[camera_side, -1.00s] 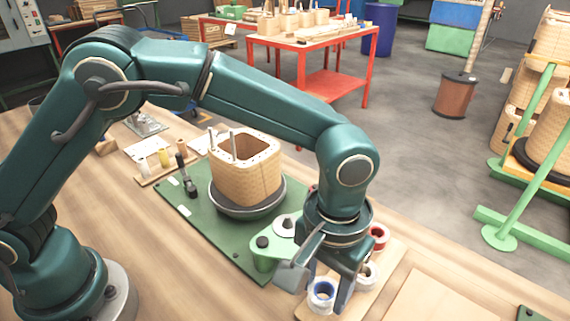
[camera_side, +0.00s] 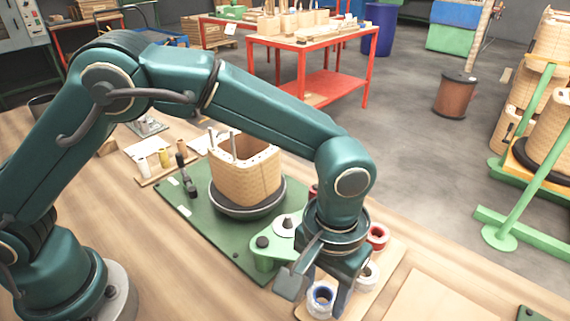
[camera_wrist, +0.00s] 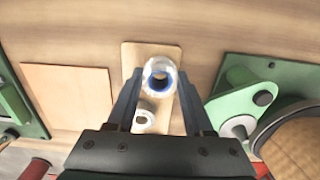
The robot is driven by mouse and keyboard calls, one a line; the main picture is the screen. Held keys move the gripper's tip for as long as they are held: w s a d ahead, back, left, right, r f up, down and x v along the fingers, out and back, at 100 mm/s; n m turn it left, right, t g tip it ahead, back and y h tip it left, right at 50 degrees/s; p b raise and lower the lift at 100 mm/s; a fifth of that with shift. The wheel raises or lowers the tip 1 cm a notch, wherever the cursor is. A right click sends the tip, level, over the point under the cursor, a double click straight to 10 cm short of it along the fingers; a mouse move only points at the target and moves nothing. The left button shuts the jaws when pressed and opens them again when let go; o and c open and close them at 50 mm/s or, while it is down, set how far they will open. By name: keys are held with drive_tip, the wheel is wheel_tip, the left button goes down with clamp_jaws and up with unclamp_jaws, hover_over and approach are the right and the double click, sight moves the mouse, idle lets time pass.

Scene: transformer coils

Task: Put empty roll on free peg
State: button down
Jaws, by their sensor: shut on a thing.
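A pale roll with a blue core (camera_side: 321,299) sits between the fingers of my gripper (camera_side: 316,292), close above or on the wooden board (camera_side: 374,305). In the wrist view the roll (camera_wrist: 160,76) shows between the two fingertips of my gripper (camera_wrist: 160,82), its blue inside and open hole facing me. My gripper is shut on it. A white roll (camera_side: 367,275) and a red roll (camera_side: 378,236) stand on the same board behind it. I cannot tell whether a peg is under the held roll.
A green fixture (camera_side: 268,254) stands left of my gripper on a green plate (camera_side: 222,237). A square wooden coil form (camera_side: 246,176) stands on a dark round base there. A flat wooden panel (camera_side: 440,298) lies to the right.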

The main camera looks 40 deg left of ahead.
drive_tip(key=shift+f, duration=0.2)
drive_tip(key=shift+f, duration=0.3)
drive_tip(key=shift+c, duration=1)
unclamp_jaws()
drive_tip(key=shift+o, duration=1)
